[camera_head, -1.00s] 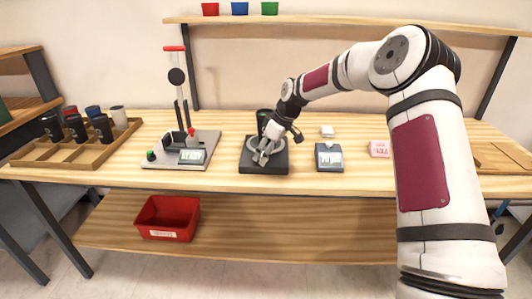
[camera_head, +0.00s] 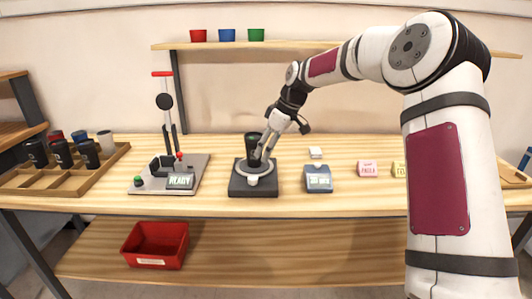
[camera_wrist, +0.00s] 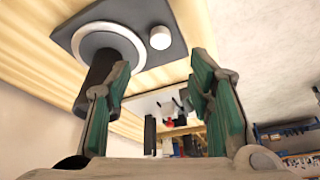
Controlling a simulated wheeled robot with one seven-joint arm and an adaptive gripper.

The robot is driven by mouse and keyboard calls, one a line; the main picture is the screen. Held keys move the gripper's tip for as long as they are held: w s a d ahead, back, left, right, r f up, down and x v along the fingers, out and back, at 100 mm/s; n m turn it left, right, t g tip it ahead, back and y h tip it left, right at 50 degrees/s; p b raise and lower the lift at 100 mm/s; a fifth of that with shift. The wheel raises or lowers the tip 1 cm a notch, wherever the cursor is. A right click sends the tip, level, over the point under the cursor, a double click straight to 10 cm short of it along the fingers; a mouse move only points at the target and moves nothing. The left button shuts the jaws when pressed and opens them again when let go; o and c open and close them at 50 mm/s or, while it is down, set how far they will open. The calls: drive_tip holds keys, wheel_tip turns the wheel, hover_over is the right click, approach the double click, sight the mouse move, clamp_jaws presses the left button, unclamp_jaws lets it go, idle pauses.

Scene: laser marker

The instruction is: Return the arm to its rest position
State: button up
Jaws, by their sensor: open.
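My gripper (camera_head: 262,152) is on the end of my arm, just above and right of the dark base plate with a pale ring (camera_head: 253,189). A black cylinder (camera_head: 252,147) stands on that plate, partly behind the gripper in the head view. In the wrist view my gripper (camera_wrist: 165,90) shows two green-padded fingers spread wide with nothing held between them. The black cylinder (camera_wrist: 97,80) appears there beside the left finger, apparently outside the gap; whether they touch I cannot tell. The plate (camera_wrist: 75,33) with its ring and a white knob (camera_wrist: 160,37) fills the upper left.
A press with a red handle and a READY display (camera_head: 180,181) stands left. A small box with a display (camera_head: 318,180) and a pink card (camera_head: 368,168) lie right. A wooden tray (camera_head: 62,190) holds several cups. A red bin (camera_head: 155,243) is on the lower shelf; cups line the upper shelf (camera_head: 330,46).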

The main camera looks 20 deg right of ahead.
idle(0.3)
drive_tip(key=s+a+r+m+h+p, duration=0.25)
drive_tip(key=s+r, duration=0.55)
drive_tip(key=s, duration=0.4)
drive_tip(key=s+a+r+m+h+p, duration=0.1)
drive_tip(key=s+a+r+h+p, duration=0.15)
drive_tip(key=s+r, duration=0.8)
drive_tip(key=s+d+m+t+y+p, duration=0.1)
drive_tip(key=s+m+p, duration=0.4)
drive_tip(key=s, duration=2.2)
drive_tip(key=shift+s+m+p, duration=0.25)
drive_tip(key=shift+m+p, duration=0.1)
drive_tip(key=shift+p, duration=0.15)
